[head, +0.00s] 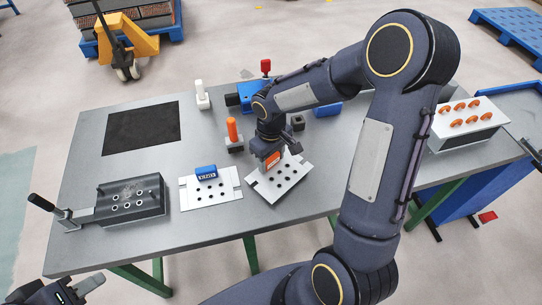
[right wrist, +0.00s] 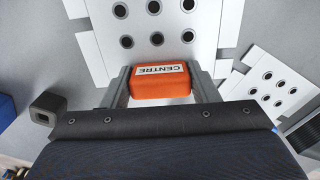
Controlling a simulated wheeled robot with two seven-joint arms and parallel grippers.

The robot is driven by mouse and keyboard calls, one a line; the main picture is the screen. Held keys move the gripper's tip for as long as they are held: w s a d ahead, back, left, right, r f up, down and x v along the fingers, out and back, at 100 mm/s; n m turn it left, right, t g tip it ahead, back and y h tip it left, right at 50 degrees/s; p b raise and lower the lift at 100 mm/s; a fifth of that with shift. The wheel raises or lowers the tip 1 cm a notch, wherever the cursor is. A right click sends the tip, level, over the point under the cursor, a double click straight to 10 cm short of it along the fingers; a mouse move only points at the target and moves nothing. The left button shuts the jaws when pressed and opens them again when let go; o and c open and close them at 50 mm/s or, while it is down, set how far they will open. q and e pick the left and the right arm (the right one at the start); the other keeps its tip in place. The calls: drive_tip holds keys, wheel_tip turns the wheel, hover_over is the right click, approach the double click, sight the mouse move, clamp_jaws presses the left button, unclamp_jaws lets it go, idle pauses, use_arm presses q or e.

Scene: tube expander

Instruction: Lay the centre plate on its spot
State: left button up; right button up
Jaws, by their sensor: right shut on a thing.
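The centre plate (head: 284,186) is a white plate with dark holes and an orange handle marked CENTRE (right wrist: 163,82). My right gripper (head: 270,156) is shut on that handle, with one finger on each side of it in the right wrist view. The plate is turned at an angle to the table edge, right of the white plate with a blue handle (head: 206,172). I cannot tell whether it touches the table. The right wrist view shows the plate's holes (right wrist: 155,40) and notched edges. My left gripper (head: 76,290) is open and empty at the lower left, off the table.
A dark block with holes and a lever (head: 130,200) stands at the table's left. A black mat (head: 141,128) lies behind it. An orange-topped post (head: 233,133), a white post (head: 202,96) and a dark socket (head: 298,122) stand behind the plates. A box with orange pieces (head: 468,125) is at right.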

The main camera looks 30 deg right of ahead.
drive_tip(key=shift+f+b, duration=0.8)
drive_tip(key=shift+f, duration=0.2)
idle(1.8)
drive_tip(key=o, duration=1.4)
drive_tip(key=shift+c, duration=0.2)
drive_tip(key=shift+r+p, duration=2.3)
drive_tip(key=shift+r, duration=0.75)
